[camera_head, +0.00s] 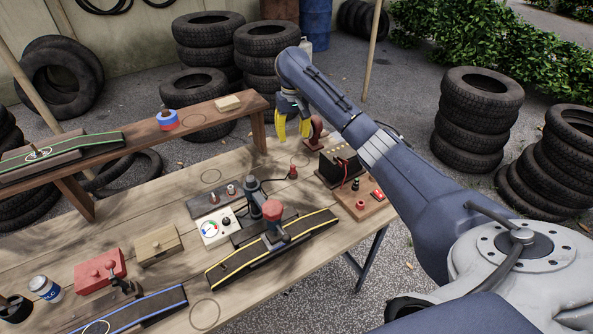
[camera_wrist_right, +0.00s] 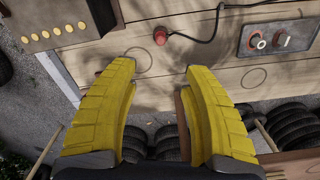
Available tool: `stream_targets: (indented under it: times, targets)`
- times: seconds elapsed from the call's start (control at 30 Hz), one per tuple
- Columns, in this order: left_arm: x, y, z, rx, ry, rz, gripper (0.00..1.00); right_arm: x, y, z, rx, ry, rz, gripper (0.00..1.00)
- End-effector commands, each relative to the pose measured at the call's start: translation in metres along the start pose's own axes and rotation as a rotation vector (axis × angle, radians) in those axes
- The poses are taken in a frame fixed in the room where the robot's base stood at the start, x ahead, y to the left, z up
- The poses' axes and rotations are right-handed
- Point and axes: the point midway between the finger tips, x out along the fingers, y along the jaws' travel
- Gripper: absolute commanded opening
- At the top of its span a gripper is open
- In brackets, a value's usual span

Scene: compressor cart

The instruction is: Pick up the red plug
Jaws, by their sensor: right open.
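The red plug (camera_head: 292,172) sits on the wooden table with a dark cable running from it to the left. In the right wrist view the red plug (camera_wrist_right: 160,37) is beyond the fingertips, roughly centred between them, with its cable going right. My right gripper (camera_head: 293,132) has yellow fingers, is open and empty, and hangs above the table's far side, behind the plug in the head view. Its spread fingers also show in the right wrist view (camera_wrist_right: 163,70), apart from the plug. My left gripper is out of view.
A socket panel (camera_head: 214,198) lies left of the plug. A black box (camera_head: 338,164) and a board with red parts (camera_head: 361,200) stand to its right. A dark, red-topped tool (camera_head: 272,211) stands in front. A raised shelf (camera_head: 197,118) is at the back left.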

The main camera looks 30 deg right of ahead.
Motion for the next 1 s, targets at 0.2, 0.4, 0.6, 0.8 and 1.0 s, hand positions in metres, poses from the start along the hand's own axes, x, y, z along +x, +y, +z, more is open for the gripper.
stream_targets:
  times: [0.2, 0.4, 0.6, 0.8, 1.0]
  targets:
    - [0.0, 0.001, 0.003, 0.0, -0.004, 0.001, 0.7, 0.028, -0.002, 0.001, 0.001, -0.003, -0.005, 0.47]
    - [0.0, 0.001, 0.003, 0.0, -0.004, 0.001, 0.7, 0.054, -0.001, 0.001, 0.003, -0.005, -0.006, 0.47]
    - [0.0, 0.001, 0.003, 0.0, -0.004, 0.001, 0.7, 0.081, 0.0, 0.001, 0.005, -0.005, -0.003, 0.47]
    - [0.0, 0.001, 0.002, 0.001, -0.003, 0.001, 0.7, 0.103, 0.0, 0.001, 0.005, -0.005, -0.003, 0.47]
    - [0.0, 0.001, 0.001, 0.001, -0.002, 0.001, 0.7, 0.113, 0.001, 0.0, 0.004, -0.001, -0.002, 0.47]
